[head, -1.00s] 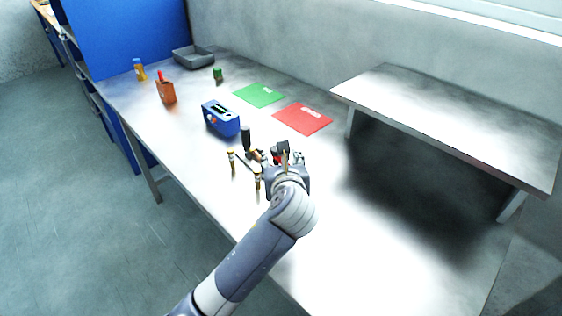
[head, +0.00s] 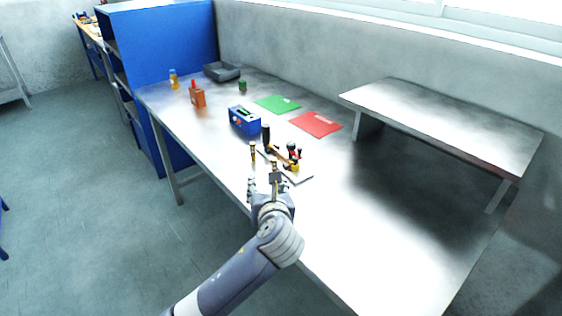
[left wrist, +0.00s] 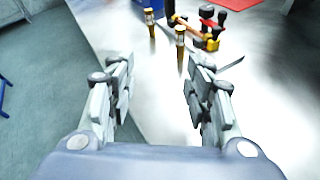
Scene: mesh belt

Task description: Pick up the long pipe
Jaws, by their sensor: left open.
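Two slim brass-coloured pipes stand upright near the table's front edge. In the head view one pipe (head: 253,152) is clear and the other pipe (head: 275,166) is partly hidden by my left gripper (head: 268,188). In the left wrist view the farther pipe (left wrist: 149,17) is at upper left and the nearer pipe (left wrist: 180,45) is right of it. I cannot tell for sure which is longer. My left gripper also shows in the left wrist view (left wrist: 160,82); it is open, empty and short of both pipes. My right gripper is not in view.
A toggle clamp with black, red and yellow parts (head: 292,160) stands just behind the pipes. A blue box (head: 244,121), green mat (head: 277,103) and red mat (head: 316,124) lie farther back. A raised metal shelf (head: 440,115) is at right. The table's right front is clear.

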